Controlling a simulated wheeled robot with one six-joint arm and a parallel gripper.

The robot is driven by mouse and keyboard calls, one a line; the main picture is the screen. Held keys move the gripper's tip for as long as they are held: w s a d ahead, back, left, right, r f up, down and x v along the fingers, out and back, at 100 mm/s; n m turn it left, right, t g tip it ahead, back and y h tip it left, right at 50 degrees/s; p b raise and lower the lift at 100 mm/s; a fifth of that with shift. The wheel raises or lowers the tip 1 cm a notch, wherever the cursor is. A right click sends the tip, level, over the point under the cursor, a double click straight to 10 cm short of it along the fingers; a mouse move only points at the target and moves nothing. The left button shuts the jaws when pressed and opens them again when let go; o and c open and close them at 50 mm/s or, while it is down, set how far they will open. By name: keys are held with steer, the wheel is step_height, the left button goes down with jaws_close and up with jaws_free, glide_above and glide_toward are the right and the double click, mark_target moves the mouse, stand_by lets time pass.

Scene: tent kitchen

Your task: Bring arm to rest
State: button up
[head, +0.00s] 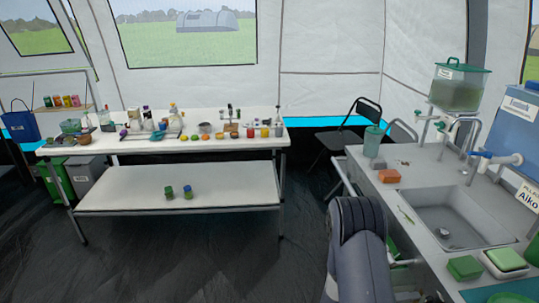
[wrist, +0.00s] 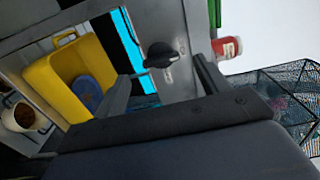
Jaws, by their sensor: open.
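In the wrist view my gripper (wrist: 166,82) shows as two dark fingers set wide apart on a dark bar. It is open, and no object is seen between the fingers. Beyond the fingers is a grey panel with a black knob (wrist: 161,55). In the head view a thick grey part of my arm (head: 360,245) rises at the lower middle, beside the sink counter. The gripper itself does not show in the head view.
The wrist view shows a yellow bin (wrist: 66,66), a red-and-white container (wrist: 228,46) and a black wire basket (wrist: 285,95). The head view shows a sink counter (head: 425,175) at right, a crowded white table (head: 95,147) and a black chair (head: 345,137). Dark floor between is clear.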

steer(key=shift+d+r+m+b, duration=0.1)
steer(key=shift+d+m+b, duration=0.7)
steer(key=shift+m+b, duration=2.1)
steer(key=shift+d+f+m+b, duration=0.1)
steer(key=shift+d+m+b, duration=0.65)
steer(key=shift+m+b, duration=2.15)
steer(key=shift+d+r+m+b, duration=0.1)
steer(key=shift+d+m+b, duration=0.7)
steer(key=shift+m+b, duration=2.1)
steer(key=shift+r+m+p, duration=0.1)
steer(key=shift+m+p, duration=0.25)
steer(key=shift+m, duration=0.05)
steer(key=shift+w+a, duration=0.1)
